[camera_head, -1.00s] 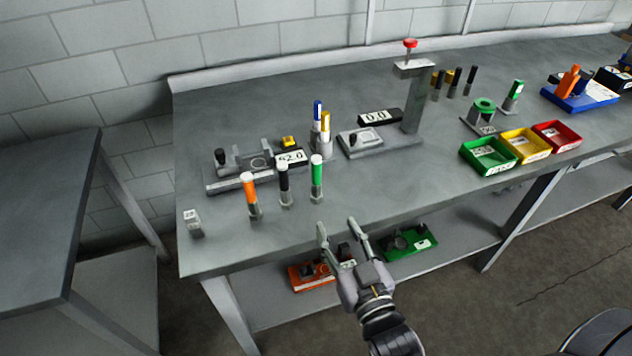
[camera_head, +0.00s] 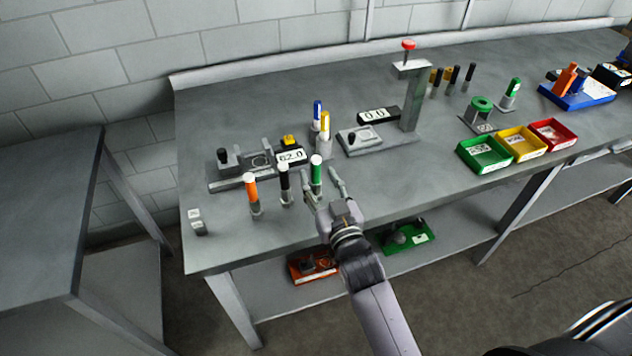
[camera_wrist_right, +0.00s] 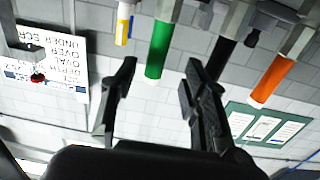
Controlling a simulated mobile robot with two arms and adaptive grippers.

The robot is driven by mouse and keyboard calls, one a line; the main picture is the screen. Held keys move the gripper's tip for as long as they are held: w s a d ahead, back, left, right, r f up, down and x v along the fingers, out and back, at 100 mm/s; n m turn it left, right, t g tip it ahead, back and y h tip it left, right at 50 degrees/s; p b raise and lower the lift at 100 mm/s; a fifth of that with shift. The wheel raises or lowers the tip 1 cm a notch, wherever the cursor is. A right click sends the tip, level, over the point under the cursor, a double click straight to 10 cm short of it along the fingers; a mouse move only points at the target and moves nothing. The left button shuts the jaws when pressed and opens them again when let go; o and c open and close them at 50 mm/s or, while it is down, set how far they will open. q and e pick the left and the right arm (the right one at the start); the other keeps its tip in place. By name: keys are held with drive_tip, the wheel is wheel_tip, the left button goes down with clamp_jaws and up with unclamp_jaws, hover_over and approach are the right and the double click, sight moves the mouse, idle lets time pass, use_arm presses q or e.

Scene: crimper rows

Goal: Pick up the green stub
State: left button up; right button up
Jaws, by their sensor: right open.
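The green stub (camera_head: 316,173) is an upright green cylinder with a white top, standing in a small grey holder near the bench's front edge. In the right wrist view the green stub (camera_wrist_right: 158,50) appears upside down, beyond and between the open fingers. My right gripper (camera_head: 321,177) is open and empty, with its fingers reaching toward the green stub. One finger is left of the stub and one right in the head view. I cannot tell whether the stub is fully between them. In the wrist view the gripper (camera_wrist_right: 160,88) shows a wide gap. My left gripper is not in view.
A black stub (camera_head: 284,182) and an orange stub (camera_head: 251,191) stand left of the green one. Blue (camera_head: 317,112) and yellow (camera_head: 325,124) stubs stand behind. A press (camera_head: 412,95) and a green bin (camera_head: 485,155) are to the right. The bench front left is mostly clear.

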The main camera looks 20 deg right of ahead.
sight(318, 169)
drive_tip(key=w, duration=0.2)
drive_tip(key=w+p, duration=0.1)
drive_tip(key=shift+w+d+r, duration=0.25)
drive_tip(key=shift+w, duration=0.1)
drive_tip(key=shift+w+f, duration=0.15)
drive_tip(key=shift+w, duration=0.4)
drive_tip(key=shift+s, duration=0.1)
drive_tip(key=shift+c, duration=0.4)
clamp_jaws()
